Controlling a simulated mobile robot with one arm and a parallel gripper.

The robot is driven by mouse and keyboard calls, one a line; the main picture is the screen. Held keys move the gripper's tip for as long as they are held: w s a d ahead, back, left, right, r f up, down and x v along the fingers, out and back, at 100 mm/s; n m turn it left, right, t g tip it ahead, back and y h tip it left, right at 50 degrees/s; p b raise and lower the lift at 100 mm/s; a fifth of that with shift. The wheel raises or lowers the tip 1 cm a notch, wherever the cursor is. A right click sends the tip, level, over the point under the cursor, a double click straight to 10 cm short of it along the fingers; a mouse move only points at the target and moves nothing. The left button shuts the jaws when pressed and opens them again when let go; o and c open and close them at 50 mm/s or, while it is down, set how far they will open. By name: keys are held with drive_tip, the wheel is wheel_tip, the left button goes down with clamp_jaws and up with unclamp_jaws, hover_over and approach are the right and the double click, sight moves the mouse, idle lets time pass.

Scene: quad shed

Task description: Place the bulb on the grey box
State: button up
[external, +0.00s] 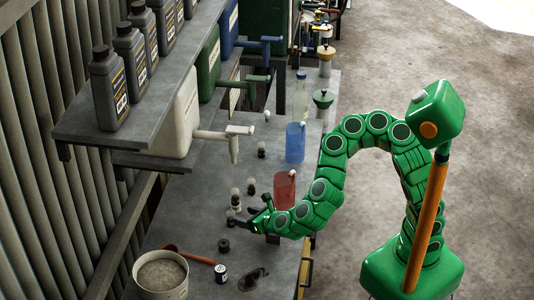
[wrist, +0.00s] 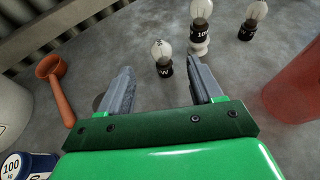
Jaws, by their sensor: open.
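My gripper (external: 255,214) is low over the bench, open and empty. In the wrist view, its two grey fingers (wrist: 159,70) point at a clear bulb with a black base (wrist: 162,57). This bulb stands just beyond the fingertips, roughly between them. Another bulb (wrist: 201,10) stands behind it with a dark "100" band and a pale piece below. A third bulb (wrist: 253,19) stands at the upper right. I cannot make out a grey box in either view.
A red cylinder (external: 285,192) stands close beside my gripper, a blue one (external: 295,143) farther back. A white bucket (external: 160,278), an orange ladle (external: 190,255), a small weight (external: 221,274) and dark glasses (external: 253,280) are nearer the front. A shelf with bottles (external: 107,88) overhangs the left.

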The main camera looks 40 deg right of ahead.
drive_tip(key=shift+v, duration=0.8)
drive_tip(key=shift+d, duration=0.1)
drive_tip(key=shift+r, duration=0.1)
